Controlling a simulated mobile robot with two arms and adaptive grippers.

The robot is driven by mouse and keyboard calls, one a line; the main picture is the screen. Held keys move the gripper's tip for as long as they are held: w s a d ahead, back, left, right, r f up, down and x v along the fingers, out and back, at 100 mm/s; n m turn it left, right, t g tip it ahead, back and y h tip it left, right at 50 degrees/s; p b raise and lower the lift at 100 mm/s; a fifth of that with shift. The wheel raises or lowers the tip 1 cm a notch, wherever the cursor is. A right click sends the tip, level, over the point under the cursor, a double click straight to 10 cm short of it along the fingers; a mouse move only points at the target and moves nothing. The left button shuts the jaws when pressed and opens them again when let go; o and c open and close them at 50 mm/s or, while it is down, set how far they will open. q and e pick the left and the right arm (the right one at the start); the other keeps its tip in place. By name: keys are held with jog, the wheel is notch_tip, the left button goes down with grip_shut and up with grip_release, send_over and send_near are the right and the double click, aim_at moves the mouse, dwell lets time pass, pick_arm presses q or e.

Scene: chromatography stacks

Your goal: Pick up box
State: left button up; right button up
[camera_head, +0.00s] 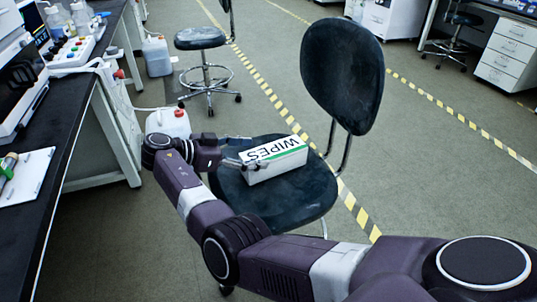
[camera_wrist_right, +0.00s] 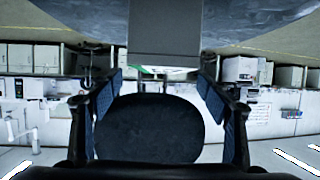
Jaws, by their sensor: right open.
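The white box marked WIPES (camera_head: 277,160), with a green stripe, lies on the dark seat of a chair (camera_head: 300,205). My right gripper (camera_head: 236,163) is at the left end of the box, at about its height. In the right wrist view the box (camera_wrist_right: 165,40) shows as a grey block at the top centre. The two fingers of my right gripper (camera_wrist_right: 160,82) are spread apart, with the box's near end at or just beyond the tips. Whether they touch it I cannot tell. Nothing is held. My left gripper is not in view.
The chair's tall backrest (camera_head: 342,75) rises behind the box at right. A black-topped bench (camera_head: 75,120) runs along the left. A white jug (camera_head: 168,122) and a stool (camera_head: 200,40) stand beyond the arm. Open floor lies to the right.

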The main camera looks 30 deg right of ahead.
aim_at(272, 150)
jog(key=shift+x, duration=1.2)
jog(key=x, duration=0.5)
jog(key=shift+w+d+r, duration=0.1)
jog(key=shift+d+r, duration=0.05)
jog(key=shift+d, duration=0.05)
jog(key=c, duration=1.4)
jog(key=shift+o, duration=0.2)
jog(key=shift+r, duration=0.1)
